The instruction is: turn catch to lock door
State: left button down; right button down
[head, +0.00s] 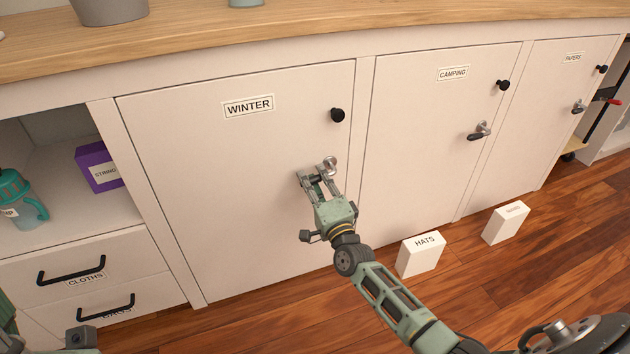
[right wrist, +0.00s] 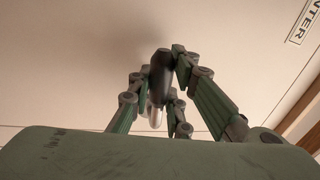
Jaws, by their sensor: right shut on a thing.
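The white door labelled WINTER (head: 215,175) sits flush in the cabinet front. Its catch (head: 329,165), a silver round base with a lever, is near the door's right edge, below the black knob (head: 338,115). My right gripper (head: 312,182) is shut on the catch's lever, just left of the base; the fingers hide much of the lever. In the right wrist view the dark lever (right wrist: 160,72) stands between the fingers, with a blurred silver part below it. My left gripper's fingers are not in view.
CAMPING (head: 425,140) and PAPERS (head: 560,110) doors, with similar catches, are to the right. White boxes, one marked HATS (head: 420,255), stand on the wood floor. Left are drawers (head: 90,260) and an open shelf with a purple box (head: 98,167) and teal jug (head: 20,200).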

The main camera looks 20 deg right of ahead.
jog(key=shift+r+m, duration=0.45)
jog(key=shift+m, duration=0.35)
jog(key=c, duration=1.6)
grip_release()
jog(key=shift+s, duration=0.1)
jog(key=shift+s+f, duration=0.15)
jog(key=shift+s, duration=0.2)
jog(key=s, duration=0.3)
jog(key=s+f, duration=0.1)
jog(key=s, duration=0.3)
jog(key=s+f, duration=0.1)
jog(key=s, duration=0.2)
jog(key=shift+s+a, duration=0.4)
